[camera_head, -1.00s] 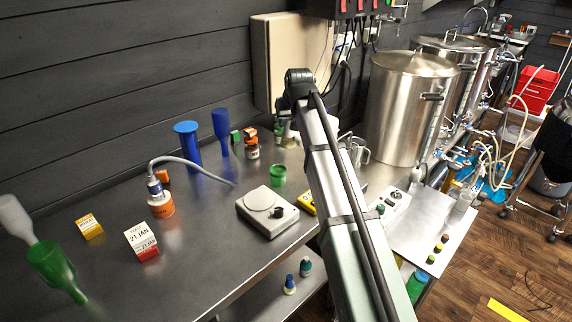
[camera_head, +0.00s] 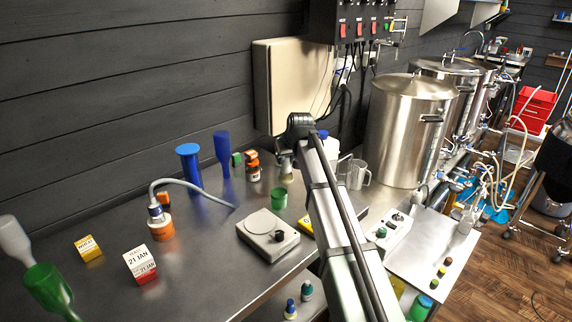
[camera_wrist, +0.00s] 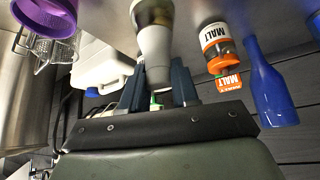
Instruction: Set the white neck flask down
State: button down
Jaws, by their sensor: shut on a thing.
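The white neck flask (camera_wrist: 155,55) is pale and tapered, with a darker olive-brown part at the top of the wrist picture. My gripper (camera_wrist: 155,92) is shut on it, with one dark finger on each side. In the head view the flask (camera_head: 286,166) shows just below my wrist, over the back of the steel bench (camera_head: 205,235), partly hidden by my arm. I cannot tell whether its base touches the bench.
A malt bottle (camera_head: 253,165) and a blue flask (camera_head: 222,155) stand to the left. A green cup (camera_head: 279,198) and a scale (camera_head: 267,236) are in front.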

jog(key=shift+f, duration=1.2)
jog(key=shift+f, duration=0.15)
jog(key=c, duration=0.8)
grip_release()
jog(key=shift+c, duration=0.2)
jog(key=v, duration=1.2)
